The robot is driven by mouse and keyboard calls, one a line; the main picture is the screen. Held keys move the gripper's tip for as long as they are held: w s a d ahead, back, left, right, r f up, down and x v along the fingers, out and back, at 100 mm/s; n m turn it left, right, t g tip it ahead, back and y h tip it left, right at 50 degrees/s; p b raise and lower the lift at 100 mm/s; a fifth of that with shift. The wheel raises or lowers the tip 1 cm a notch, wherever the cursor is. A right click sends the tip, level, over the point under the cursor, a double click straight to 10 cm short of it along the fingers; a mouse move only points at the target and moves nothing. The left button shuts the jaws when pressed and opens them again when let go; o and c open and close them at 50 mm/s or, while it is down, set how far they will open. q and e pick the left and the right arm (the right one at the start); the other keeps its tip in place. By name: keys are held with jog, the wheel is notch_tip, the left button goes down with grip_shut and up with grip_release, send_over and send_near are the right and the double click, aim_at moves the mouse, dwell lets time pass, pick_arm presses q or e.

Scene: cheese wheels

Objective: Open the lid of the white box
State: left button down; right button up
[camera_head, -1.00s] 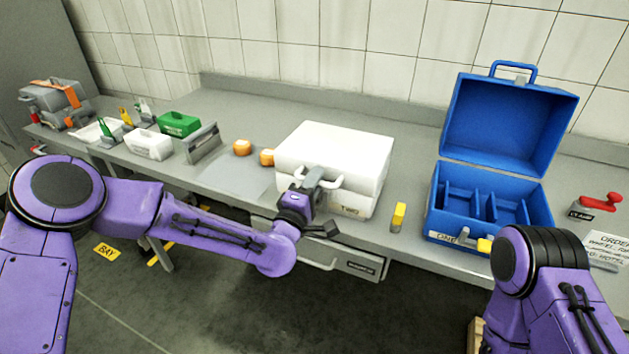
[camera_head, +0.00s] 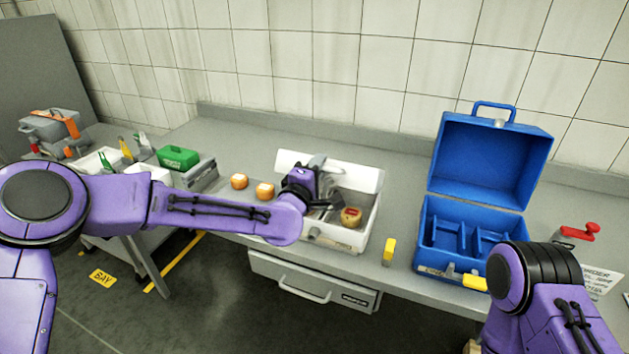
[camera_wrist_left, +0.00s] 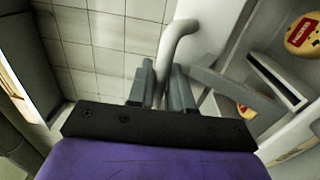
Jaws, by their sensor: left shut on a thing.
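The white box (camera_head: 342,240) stands on the grey bench, with its lid (camera_head: 362,178) raised at the back and its inside showing. A round cheese with a red label (camera_head: 351,217) sits in the right part of the box. In the left wrist view, two cheeses with red labels (camera_wrist_left: 303,36) show in the box at the right. My left gripper (camera_head: 326,188) is above the box's left part and hides some of the lid and interior. My right gripper is out of view.
An open blue case (camera_head: 470,238) stands to the right, near my right arm. Two orange cheeses (camera_head: 264,190) lie left of the white box. A yellow block (camera_head: 389,251) stands near the front edge. A green box (camera_head: 178,157) and trays are farther left.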

pick_arm(q)
jog(key=shift+w+d+r, duration=0.15)
jog(key=shift+w+r, duration=0.35)
jog(key=shift+r, duration=0.05)
jog(key=c, duration=1.2)
grip_release()
jog(key=shift+s+f, duration=0.1)
jog(key=shift+s+f+b, duration=0.1)
jog(key=shift+s+b, duration=0.2)
jog(key=shift+s, duration=0.05)
jog(key=b+v, duration=0.3)
jog(key=v, duration=0.6)
jog(key=shift+s+a, duration=0.25)
jog(key=shift+s, duration=0.1)
